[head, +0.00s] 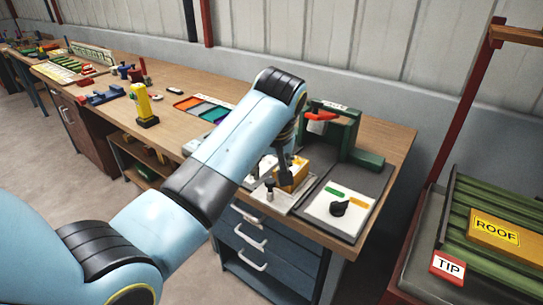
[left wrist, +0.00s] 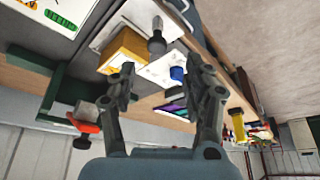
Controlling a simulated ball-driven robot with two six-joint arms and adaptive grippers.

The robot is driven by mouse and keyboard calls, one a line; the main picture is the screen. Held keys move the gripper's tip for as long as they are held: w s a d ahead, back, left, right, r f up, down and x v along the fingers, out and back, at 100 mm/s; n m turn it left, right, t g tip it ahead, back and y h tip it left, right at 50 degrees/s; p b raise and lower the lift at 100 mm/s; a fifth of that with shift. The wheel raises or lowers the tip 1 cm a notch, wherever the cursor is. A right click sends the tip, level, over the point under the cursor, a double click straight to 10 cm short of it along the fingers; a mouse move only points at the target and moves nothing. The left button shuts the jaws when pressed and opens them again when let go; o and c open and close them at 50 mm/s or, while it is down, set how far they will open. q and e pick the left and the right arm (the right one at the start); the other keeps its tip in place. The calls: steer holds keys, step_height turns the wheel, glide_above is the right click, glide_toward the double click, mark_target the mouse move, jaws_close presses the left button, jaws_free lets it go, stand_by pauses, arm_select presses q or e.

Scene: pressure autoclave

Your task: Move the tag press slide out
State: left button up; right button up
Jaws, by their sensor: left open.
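The tag press, a yellow block on a pale base (head: 283,196), stands near the front edge of the bench. The yellow block (head: 297,177) also shows in the left wrist view (left wrist: 122,50). A grey upright knob (head: 269,187) stands beside it and shows in the left wrist view (left wrist: 157,40). I cannot tell for sure which part is the slide. My left gripper (head: 286,165) is above and behind the block, partly hidden by my arm. In the left wrist view its fingers (left wrist: 162,78) are spread and empty, with block and knob beyond them. My right gripper is not in view.
A green stand (head: 352,138) with a red handle (head: 320,116) is behind the block. A white panel with a black dial (head: 340,208) lies to the right. Coloured trays (head: 190,103) and a yellow device (head: 143,103) are on the left. Bare wood (head: 385,140) lies at the right end.

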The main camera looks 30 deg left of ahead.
arm_select(q)
steer(key=v, duration=0.4)
steer(key=shift+s+r, duration=0.1)
steer(key=shift+r, duration=0.1)
steer(key=s+a+f+m+g+b, duration=0.15)
steer(key=s+f+b, duration=0.4)
steer(key=f, duration=0.75)
steer(key=s+f+m+g+b, duration=0.1)
steer(key=s+f+g+b, duration=0.1)
steer(key=s+f, duration=0.9)
steer(key=s+a+f+m+g+b, duration=0.1)
steer(key=s+f+b, duration=0.35)
steer(key=f, duration=1.05)
steer(key=s+f+m+t+h+b, duration=0.2)
steer(key=s+f+m+b, duration=0.3)
steer(key=s+f, duration=1.8)
steer(key=shift+s+a+f+b, duration=0.25)
steer(key=shift+s+a+b, duration=0.3)
steer(key=shift+s, duration=1.6)
